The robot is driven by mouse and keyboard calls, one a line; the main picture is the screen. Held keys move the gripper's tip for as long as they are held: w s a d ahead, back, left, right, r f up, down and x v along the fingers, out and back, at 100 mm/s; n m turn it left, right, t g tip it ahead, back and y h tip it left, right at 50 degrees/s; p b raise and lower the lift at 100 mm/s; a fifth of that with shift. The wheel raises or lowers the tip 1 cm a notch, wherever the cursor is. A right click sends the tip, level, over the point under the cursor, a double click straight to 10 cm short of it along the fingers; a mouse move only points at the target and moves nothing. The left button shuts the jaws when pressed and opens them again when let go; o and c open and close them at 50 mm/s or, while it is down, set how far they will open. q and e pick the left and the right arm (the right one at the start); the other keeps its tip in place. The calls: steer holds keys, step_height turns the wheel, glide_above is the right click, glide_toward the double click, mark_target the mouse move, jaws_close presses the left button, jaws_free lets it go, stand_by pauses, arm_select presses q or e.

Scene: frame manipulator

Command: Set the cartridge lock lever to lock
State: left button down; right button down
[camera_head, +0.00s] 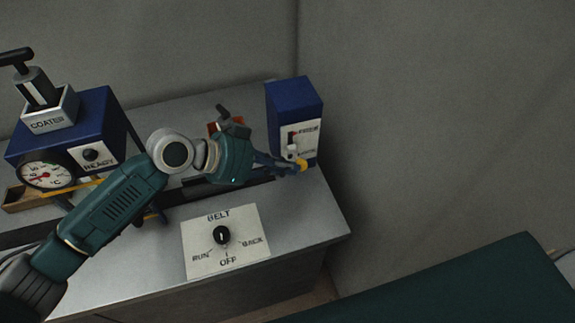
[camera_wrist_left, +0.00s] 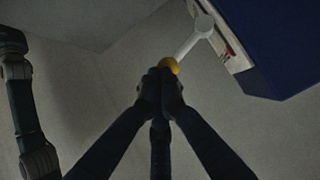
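The lock lever has a white arm (camera_wrist_left: 190,42) and a yellow knob (camera_wrist_left: 170,66). It is on the front panel of the blue box (camera_head: 292,105) at the back right. In the head view the yellow knob (camera_head: 301,165) sits low, beside the panel's lower label. The labels are too small to read surely. My left gripper (camera_head: 286,166) reaches the knob from the left. In the left wrist view its dark fingertips (camera_wrist_left: 161,84) are together just below the knob; they look shut, and I cannot tell whether they touch it. My right gripper is not in view.
A blue coater (camera_head: 100,105) with a gauge (camera_head: 46,174) and knob stands at the left. A belt switch plate (camera_head: 200,262) lies on the grey bench (camera_head: 310,222) in front of my left arm. A dark green surface (camera_head: 470,290) is at lower right.

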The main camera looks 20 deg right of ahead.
arm_select(q)
steer(key=shift+s+f, duration=0.1)
steer(key=shift+f, duration=0.05)
steer(key=f+m+t+b, duration=0.1)
steer(key=b, duration=0.1)
steer(key=s+f+m+t+b, duration=0.1)
steer(key=f+t+b, duration=0.1)
steer(key=shift+f+m, duration=0.15)
steer(key=shift+m, duration=0.15)
steer(key=shift+w, duration=0.1)
steer(key=shift+r+p, duration=0.6)
steer(key=shift+r, duration=0.2)
